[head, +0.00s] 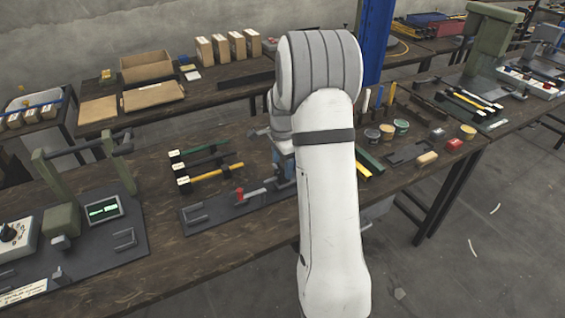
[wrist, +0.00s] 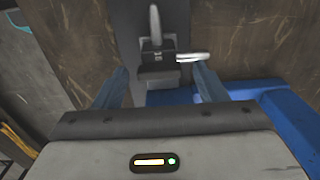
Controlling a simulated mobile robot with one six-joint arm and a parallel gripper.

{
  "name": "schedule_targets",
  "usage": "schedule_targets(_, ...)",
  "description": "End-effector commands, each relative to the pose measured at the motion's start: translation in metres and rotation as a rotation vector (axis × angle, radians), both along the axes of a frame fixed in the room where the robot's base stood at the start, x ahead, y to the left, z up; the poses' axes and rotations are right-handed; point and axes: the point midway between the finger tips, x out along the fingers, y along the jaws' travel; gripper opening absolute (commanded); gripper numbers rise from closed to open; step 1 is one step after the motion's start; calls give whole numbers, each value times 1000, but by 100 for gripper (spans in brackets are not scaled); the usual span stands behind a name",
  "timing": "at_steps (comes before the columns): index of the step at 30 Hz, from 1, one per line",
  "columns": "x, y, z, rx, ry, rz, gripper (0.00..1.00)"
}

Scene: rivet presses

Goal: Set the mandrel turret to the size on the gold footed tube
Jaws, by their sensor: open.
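In the head view a gold tube (head: 218,173) lies on the bench beside green and black bars, with a white tag at its left end; any size on it is too small to read. In the wrist view a small grey block (wrist: 157,66) carries one rod pointing up the picture and a brighter rod pointing right; it looks like the mandrel turret. My gripper (wrist: 160,72) is open, its blue fingers on either side of the block with gaps. In the head view my gripper is mostly hidden behind my arm. No size mark on the block is readable.
A dark plate (head: 205,220) bears a red-ended part (head: 240,194) left of my arm. A green press with a lit display (head: 103,210) and a knob box (head: 14,238) stand at the left. Small tubs (head: 401,127) and loose bars lie to the right. The front bench edge is mostly clear.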

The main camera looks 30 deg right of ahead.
Motion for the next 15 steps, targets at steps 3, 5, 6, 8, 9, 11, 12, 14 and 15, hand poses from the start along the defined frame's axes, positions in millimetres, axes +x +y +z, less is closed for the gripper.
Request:
schedule_targets(3,0,0,0,0,1,0,65)
schedule_targets(5,0,0,3,0,0,0,65)
schedule_targets(6,0,0,6,0,-1,0,65)
schedule_targets(8,0,0,13,0,-1,0,65)
schedule_targets(9,0,0,20,-1,-3,0,65)
schedule_targets(11,0,0,31,-1,-3,0,65)
schedule_targets(12,1,0,38,-1,-4,0,65)
schedule_targets(14,1,0,49,-1,-4,0,65)
schedule_targets(15,0,0,55,-1,-3,0,65)
